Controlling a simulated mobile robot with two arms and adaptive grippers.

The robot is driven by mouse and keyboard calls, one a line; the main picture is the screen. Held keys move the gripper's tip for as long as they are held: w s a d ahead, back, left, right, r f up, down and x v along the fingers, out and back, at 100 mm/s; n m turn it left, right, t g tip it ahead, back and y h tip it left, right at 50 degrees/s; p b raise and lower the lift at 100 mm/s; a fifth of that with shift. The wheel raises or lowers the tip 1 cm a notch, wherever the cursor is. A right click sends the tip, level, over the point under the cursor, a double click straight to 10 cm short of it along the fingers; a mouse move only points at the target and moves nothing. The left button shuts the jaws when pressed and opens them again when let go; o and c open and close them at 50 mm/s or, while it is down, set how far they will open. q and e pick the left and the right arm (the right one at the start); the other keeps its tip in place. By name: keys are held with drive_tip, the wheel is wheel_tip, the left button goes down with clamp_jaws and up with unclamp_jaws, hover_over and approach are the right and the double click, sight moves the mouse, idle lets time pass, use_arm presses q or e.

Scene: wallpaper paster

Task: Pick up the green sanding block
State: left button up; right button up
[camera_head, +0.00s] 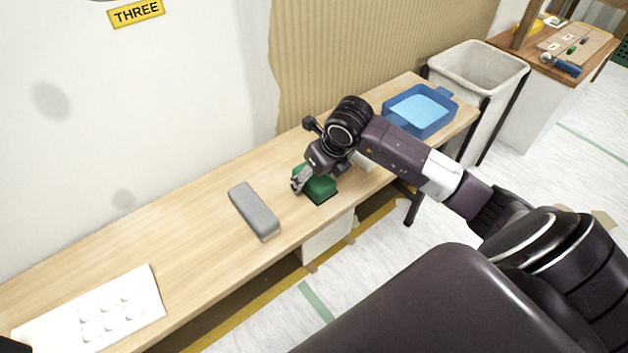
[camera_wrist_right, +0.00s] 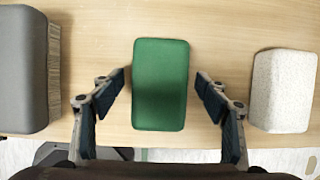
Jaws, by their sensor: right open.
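The green sanding block (camera_head: 319,186) lies on the wooden bench, partly hidden by my right gripper in the head view. In the right wrist view the green sanding block (camera_wrist_right: 160,84) is whole, a rounded green rectangle between the two fingers. My right gripper (camera_head: 299,183) is above the block with its jaws open. In the right wrist view the right gripper (camera_wrist_right: 160,92) has one finger on each side of the block, with a visible gap on both sides.
A grey block (camera_head: 254,211) lies left of the green one, and a pale speckled block (camera_wrist_right: 284,91) lies right of it. A blue tray (camera_head: 441,127) and a white panel with bumps (camera_head: 60,325) are on the bench (camera_head: 190,240). A white bin (camera_head: 478,70) stands beyond.

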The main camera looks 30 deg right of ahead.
use_arm(q)
drive_tip(key=shift+s+r, duration=0.25)
drive_tip(key=shift+s, duration=0.1)
use_arm(e)
drive_tip(key=shift+f, duration=0.1)
idle(0.3)
use_arm(q)
drive_tip(key=shift+w+r, duration=0.15)
drive_tip(key=shift+w, duration=0.25)
use_arm(e)
drive_tip(key=c, duration=1.3)
drive_tip(key=shift+r, duration=0.4)
use_arm(q)
drive_tip(key=s+f+p, duration=0.3)
drive_tip(key=s+f, duration=0.2)
drive_tip(key=f, duration=0.6)
drive_tip(key=shift+a+f+g, duration=0.2)
drive_tip(key=shift+a+g, duration=0.1)
drive_tip(key=shift+g, duration=0.1)
use_arm(e)
drive_tip(key=shift+r, duration=9.9)
